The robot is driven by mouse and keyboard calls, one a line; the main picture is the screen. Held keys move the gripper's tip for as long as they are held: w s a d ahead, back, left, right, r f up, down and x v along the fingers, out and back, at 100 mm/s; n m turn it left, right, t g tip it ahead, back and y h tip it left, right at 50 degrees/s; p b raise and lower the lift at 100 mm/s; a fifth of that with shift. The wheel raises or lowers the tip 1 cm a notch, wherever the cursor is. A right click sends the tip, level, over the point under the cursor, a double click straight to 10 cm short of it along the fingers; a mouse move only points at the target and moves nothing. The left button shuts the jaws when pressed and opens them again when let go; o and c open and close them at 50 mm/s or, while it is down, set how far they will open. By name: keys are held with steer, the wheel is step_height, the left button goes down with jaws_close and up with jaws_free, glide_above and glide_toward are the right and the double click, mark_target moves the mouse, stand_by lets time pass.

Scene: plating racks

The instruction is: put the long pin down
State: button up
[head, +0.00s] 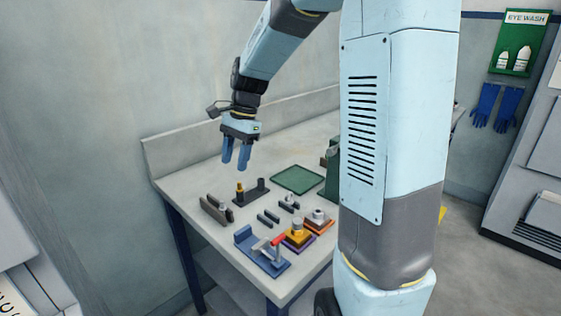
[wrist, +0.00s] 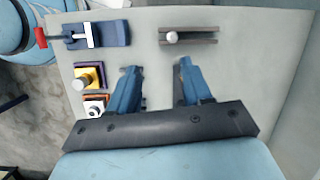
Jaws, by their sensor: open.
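My gripper (head: 237,166) is open above the bench in the head view, with nothing between its two blue fingers. In the wrist view the open fingers (wrist: 158,68) have bare bench between their tips. A pale round-ended piece (wrist: 172,37) sits at a pair of grey rails (wrist: 203,42), beyond the fingertips. In the head view the grey rails (head: 213,207) lie at the bench's left side. A dark base (head: 250,193) holds a gold-topped upright (head: 240,188) and a dark upright (head: 262,184), below my gripper. I cannot tell which piece is the long pin.
A blue clamp fixture (head: 275,265) with a red handle stands at the front. Beside it are a yellow-and-purple block (head: 298,238) and an orange block (head: 319,226). Small dark bars (head: 268,217) lie mid-bench. A green mat (head: 298,180) is clear at the back.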

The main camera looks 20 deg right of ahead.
steer(key=s+d+r+n+t+h, duration=0.1)
steer(key=s+d+r+n+t, duration=0.1)
steer(key=s, duration=0.5)
steer(key=s+d+r+n+t+h, duration=0.1)
steer(key=s+d+r+n+t, duration=0.1)
steer(key=s+n, duration=0.3)
steer(key=s+d+r+n+t+h, duration=0.1)
steer(key=s+d+r+n+t, duration=0.1)
steer(key=s, duration=0.8)
step_height(320, 180, up, 3)
steer(key=d+n, duration=0.1)
steer(key=n, duration=0.1)
steer(key=shift+s+f+n+t, duration=0.2)
steer(key=shift+s+n+t, duration=0.05)
steer(key=shift+n+t, duration=0.05)
steer(key=shift+w+d, duration=0.1)
steer(key=shift+c, duration=0.5)
